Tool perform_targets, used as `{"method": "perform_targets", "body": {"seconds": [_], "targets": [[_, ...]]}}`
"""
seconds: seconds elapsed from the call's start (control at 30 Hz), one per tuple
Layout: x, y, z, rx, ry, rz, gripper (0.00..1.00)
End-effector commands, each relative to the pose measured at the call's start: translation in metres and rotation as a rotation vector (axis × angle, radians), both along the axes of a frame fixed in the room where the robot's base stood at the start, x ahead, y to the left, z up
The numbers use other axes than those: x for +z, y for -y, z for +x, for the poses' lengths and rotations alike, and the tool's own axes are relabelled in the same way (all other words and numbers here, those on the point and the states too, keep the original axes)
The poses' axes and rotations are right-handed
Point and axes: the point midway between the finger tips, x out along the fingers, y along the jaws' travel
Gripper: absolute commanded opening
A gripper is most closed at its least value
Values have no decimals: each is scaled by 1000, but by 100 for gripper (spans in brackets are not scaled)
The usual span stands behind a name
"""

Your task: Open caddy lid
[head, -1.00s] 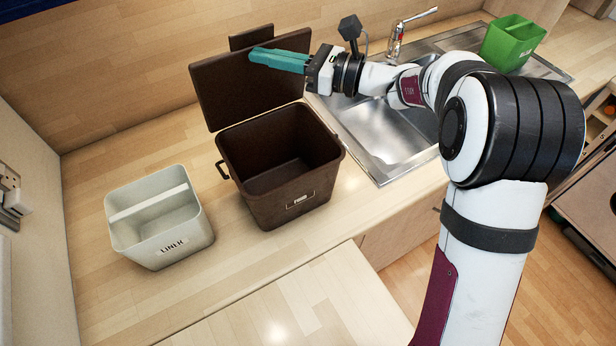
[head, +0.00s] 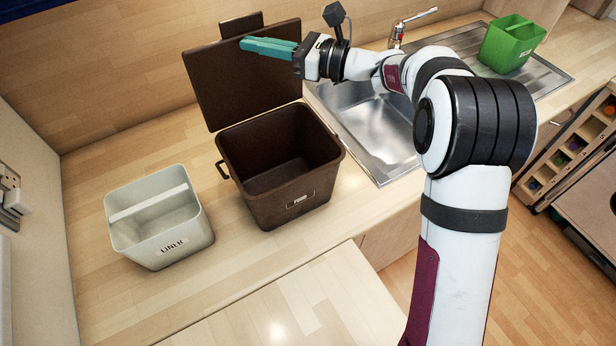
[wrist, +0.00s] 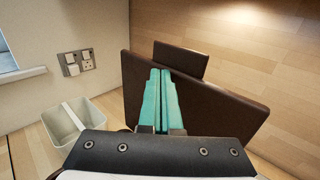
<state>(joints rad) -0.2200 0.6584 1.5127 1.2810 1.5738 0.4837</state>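The brown caddy (head: 270,203) stands on the wooden counter, its empty inside showing. Its brown lid (head: 235,90) stands up at the back, well clear of the rim and leaning towards the wall. A tab sticks up from the lid's top edge. My gripper (head: 246,44) has long teal fingers lying across the front of the lid near its top edge. In the wrist view the fingers (wrist: 161,72) lie side by side, shut with nothing between them, in front of the lid (wrist: 222,104). I cannot tell for certain whether they touch it.
A cream bin (head: 160,222) marked LINEN or similar stands left of the caddy. A steel sink (head: 375,135) with a tap (head: 397,38) is to the right, with a green caddy (head: 510,45) beyond it. The counter in front of the cream bin is clear.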

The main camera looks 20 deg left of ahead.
Motion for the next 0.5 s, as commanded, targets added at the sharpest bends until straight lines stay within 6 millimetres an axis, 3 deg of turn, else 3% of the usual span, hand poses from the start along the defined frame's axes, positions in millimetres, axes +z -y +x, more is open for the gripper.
{"method": "perform_targets", "body": {"seconds": [0.5], "targets": [[1, 48, -47, -2, 0, 0, 0]]}}
